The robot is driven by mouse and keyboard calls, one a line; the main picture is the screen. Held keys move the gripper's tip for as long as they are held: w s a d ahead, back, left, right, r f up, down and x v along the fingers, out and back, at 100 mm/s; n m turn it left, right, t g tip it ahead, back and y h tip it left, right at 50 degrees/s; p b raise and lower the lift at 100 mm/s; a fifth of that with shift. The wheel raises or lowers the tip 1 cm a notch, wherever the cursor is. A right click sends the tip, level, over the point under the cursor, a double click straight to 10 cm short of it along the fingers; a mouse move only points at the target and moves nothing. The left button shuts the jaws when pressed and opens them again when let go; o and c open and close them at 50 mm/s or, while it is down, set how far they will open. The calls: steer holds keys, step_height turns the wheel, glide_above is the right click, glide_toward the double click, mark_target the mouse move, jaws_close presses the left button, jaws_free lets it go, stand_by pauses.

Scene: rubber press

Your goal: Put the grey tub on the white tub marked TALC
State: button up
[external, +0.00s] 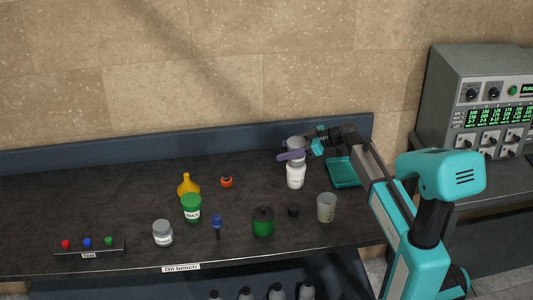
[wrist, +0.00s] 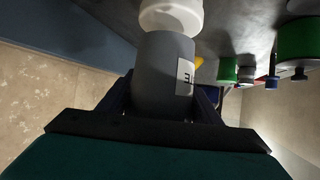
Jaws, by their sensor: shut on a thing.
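My gripper (external: 299,149) is shut on the grey tub (external: 296,142) at the back right of the bench. The wrist view shows the grey tub (wrist: 163,72) between my two dark fingers (wrist: 165,95), with part of a white label on its side. The white tub (external: 296,178), with a label too small to read surely, stands upright on the bench directly below the grey tub. In the wrist view the white tub (wrist: 172,14) shows just beyond the grey tub's far end. I cannot tell whether the two tubs touch. A purple finger partly covers the place where they meet.
A teal tray (external: 343,185) lies right of the white tub. In front are a beaker (external: 327,208), a small black piece (external: 293,210) and a dark green canister (external: 263,222). Left are a green tub (external: 191,208), a yellow bottle (external: 188,187) and a grey-lidded jar (external: 163,234).

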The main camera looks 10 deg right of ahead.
steer(key=shift+f, duration=0.9)
steer(key=shift+f, duration=0.15)
steer(key=o, duration=1.4)
steer(key=shift+c, duration=0.2)
steer(key=shift+r+p, duration=0.2)
steer(key=shift+p, duration=0.1)
steer(key=shift+s+d, duration=0.15)
steer(key=shift+d, duration=0.2)
steer(key=b+v, duration=0.3)
steer(key=v, duration=0.8)
steer(key=shift+r, duration=0.2)
steer(key=shift+s+d, duration=0.1)
